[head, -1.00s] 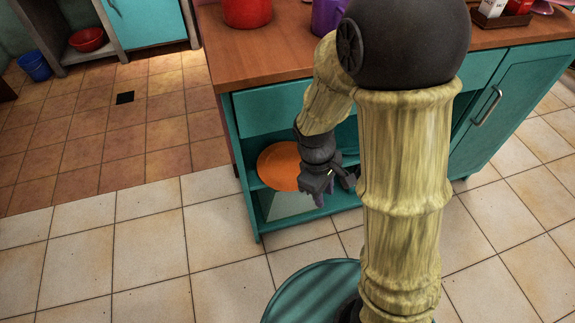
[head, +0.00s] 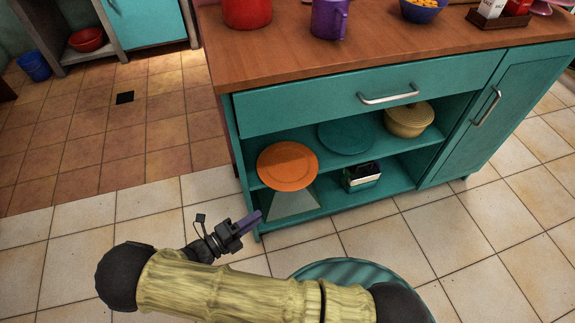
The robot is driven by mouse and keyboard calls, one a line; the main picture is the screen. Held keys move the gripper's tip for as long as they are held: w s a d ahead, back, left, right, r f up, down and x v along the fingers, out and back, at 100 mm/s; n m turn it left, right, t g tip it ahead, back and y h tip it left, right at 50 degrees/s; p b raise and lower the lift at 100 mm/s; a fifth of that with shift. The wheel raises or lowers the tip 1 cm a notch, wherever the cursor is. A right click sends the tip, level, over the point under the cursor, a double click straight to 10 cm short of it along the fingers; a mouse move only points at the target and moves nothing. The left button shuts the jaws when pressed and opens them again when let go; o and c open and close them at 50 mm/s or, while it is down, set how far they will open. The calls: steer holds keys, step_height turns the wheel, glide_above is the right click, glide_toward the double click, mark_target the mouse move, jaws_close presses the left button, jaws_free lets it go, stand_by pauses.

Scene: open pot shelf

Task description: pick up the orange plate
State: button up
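The orange plate (head: 288,165) is round and lies on the left part of the upper shelf in the open teal cabinet, at the shelf's front edge. My gripper (head: 252,222) is out in front of the cabinet's lower left corner, below and left of the plate and apart from it. Its purple fingers point toward the cabinet. They look close together with nothing visible held, but the view is too small to tell the gap.
A teal plate (head: 346,136) and a yellow lidded pot (head: 408,119) share the upper shelf. A small dark box-like item (head: 362,177) and a grey-green pyramid shape (head: 292,203) are on the lower shelf. The drawer (head: 380,92) above is shut. Tiled floor on the left is clear.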

steer(key=shift+s+a+f+n+t, duration=0.1)
steer(key=shift+s+a+n+t, duration=0.05)
steer(key=shift+a+n+t, duration=0.25)
steer(key=shift+s+a+f+n+t, duration=0.1)
steer(key=shift+a+n+t, duration=0.15)
steer(key=shift+n, duration=0.25)
steer(key=b, duration=0.4)
glide_toward(293, 188)
steer(key=x, duration=0.5)
steer(key=shift+s+r, duration=0.1)
steer(key=shift+r, duration=0.2)
steer(key=b+x, duration=0.1)
steer(key=x, duration=0.1)
steer(key=f+b+x, duration=0.1)
steer(key=x, duration=0.1)
steer(key=shift+d, duration=0.15)
steer(key=shift+w+d, duration=0.25)
steer(key=shift+w, duration=0.15)
steer(key=shift+r, duration=0.1)
